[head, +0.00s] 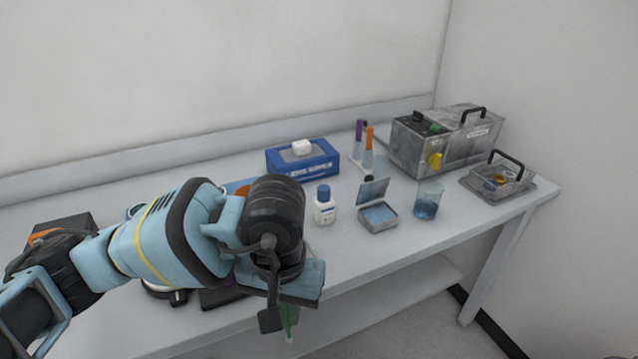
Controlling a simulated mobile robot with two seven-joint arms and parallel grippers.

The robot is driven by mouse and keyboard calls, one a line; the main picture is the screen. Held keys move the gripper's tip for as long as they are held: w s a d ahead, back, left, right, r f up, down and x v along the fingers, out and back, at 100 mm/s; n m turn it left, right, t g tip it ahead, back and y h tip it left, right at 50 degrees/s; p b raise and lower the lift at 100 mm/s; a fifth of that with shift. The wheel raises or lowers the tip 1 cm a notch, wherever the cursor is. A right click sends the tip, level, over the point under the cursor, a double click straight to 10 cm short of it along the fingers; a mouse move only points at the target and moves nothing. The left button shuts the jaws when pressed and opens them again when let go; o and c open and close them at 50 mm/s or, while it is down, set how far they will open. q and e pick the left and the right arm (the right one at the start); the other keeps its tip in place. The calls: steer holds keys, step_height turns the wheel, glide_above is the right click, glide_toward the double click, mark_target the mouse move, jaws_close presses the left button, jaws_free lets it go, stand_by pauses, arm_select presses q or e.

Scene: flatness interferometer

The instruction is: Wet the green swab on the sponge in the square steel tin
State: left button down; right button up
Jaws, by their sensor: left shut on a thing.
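My left gripper (281,316) hangs in front of the table's front edge, pointing down. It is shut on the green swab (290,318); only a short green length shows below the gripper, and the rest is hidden. The square steel tin (378,226) stands on the table, right of and beyond the gripper, with its lid raised at the back. A pale blue sponge (379,214) lies inside the tin. The swab is well apart from the tin. My right gripper is not in view.
A white bottle with a blue cap (324,208) stands left of the tin, and a beaker of blue liquid (427,203) stands right of it. Behind are a blue tissue box (303,160), upright purple and orange-topped items (368,150) and a grey instrument (440,146). A steel tray (498,182) sits far right.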

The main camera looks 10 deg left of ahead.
arm_select(q)
steer(key=s+a+f, duration=0.2)
steer(key=s+a, duration=0.1)
steer(key=a, duration=0.6)
steer(key=shift+f, duration=0.15)
steer(key=shift+s+a, duration=0.1)
steer(key=shift+a, duration=0.1)
